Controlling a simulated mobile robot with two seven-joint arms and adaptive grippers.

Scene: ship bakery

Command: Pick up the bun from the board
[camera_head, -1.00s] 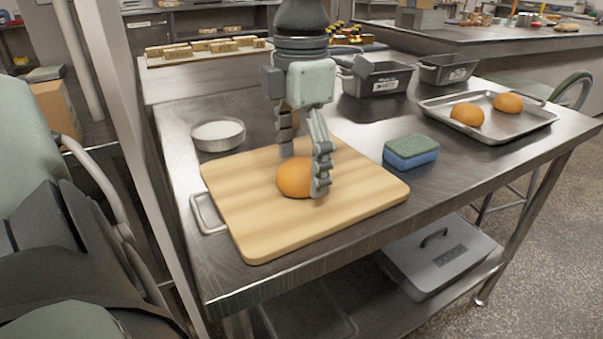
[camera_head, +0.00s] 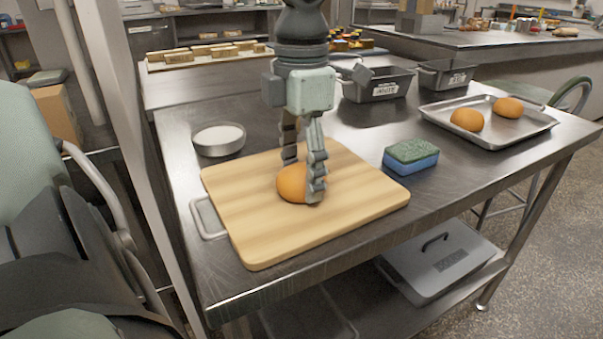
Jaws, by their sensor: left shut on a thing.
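The orange-brown bun (camera_head: 291,185) is on the wooden board (camera_head: 345,215), near its middle. My left gripper (camera_head: 303,183) points down over the board, with one finger in front of the bun's right side and the other behind it. Its fingers are closed on the bun, and the near finger hides part of it. I cannot tell any gap between the bun and the board. My right gripper is not in view.
A green and blue sponge (camera_head: 411,156) lies right of the board, and a round tin (camera_head: 218,139) stands behind its left corner. A metal tray (camera_head: 489,131) with two buns is at the right. Dark tins (camera_head: 378,84) stand at the back.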

